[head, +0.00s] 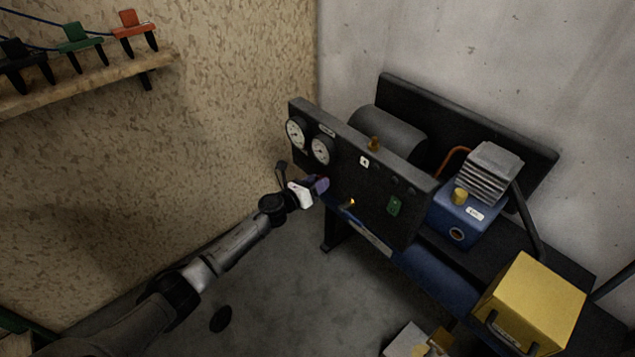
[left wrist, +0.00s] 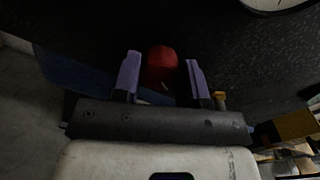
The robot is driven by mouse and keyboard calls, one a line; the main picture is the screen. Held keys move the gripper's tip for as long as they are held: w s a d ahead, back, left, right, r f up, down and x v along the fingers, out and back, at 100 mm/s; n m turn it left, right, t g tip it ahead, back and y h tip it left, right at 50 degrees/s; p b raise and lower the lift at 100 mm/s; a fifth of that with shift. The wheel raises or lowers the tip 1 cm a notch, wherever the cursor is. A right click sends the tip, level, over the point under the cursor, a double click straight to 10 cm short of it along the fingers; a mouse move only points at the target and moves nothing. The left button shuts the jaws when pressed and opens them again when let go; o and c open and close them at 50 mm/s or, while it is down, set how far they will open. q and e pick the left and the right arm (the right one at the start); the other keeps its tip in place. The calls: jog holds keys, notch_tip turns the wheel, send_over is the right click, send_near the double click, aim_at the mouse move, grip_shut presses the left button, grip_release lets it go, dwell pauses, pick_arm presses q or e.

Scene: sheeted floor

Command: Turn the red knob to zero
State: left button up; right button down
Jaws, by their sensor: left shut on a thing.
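The red knob (left wrist: 162,64) sits on the dark control panel (head: 370,185) of a compressor. It shows between the two purple fingers in the left wrist view, with a small pale mark at its lower edge. My left gripper (head: 321,184) is at the lower left of the panel, below the two gauges, and is shut on the knob. Its fingers also show in the left wrist view (left wrist: 161,75), one on each side of the knob. In the head view the gripper hides the knob. The knob's scale cannot be read. My right gripper is not in view.
Two round gauges (head: 320,150) are on the panel's upper left. A brass fitting (head: 350,203) and a green switch (head: 394,206) are to the right. A blue pump (head: 465,215) and yellow box (head: 530,300) stand further right. A shelf with clamps (head: 100,78) is at upper left.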

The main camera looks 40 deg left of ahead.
pick_arm(q)
jog(key=n+p, duration=0.3)
jog(key=n, duration=0.4)
jog(key=n+p, duration=0.3)
jog(key=n, duration=0.5)
jog(key=n+p, duration=0.3)
jog(key=n, duration=0.5)
jog(key=shift+f, duration=0.25)
jog(key=shift+n+p, duration=0.3)
jog(key=o, duration=0.9)
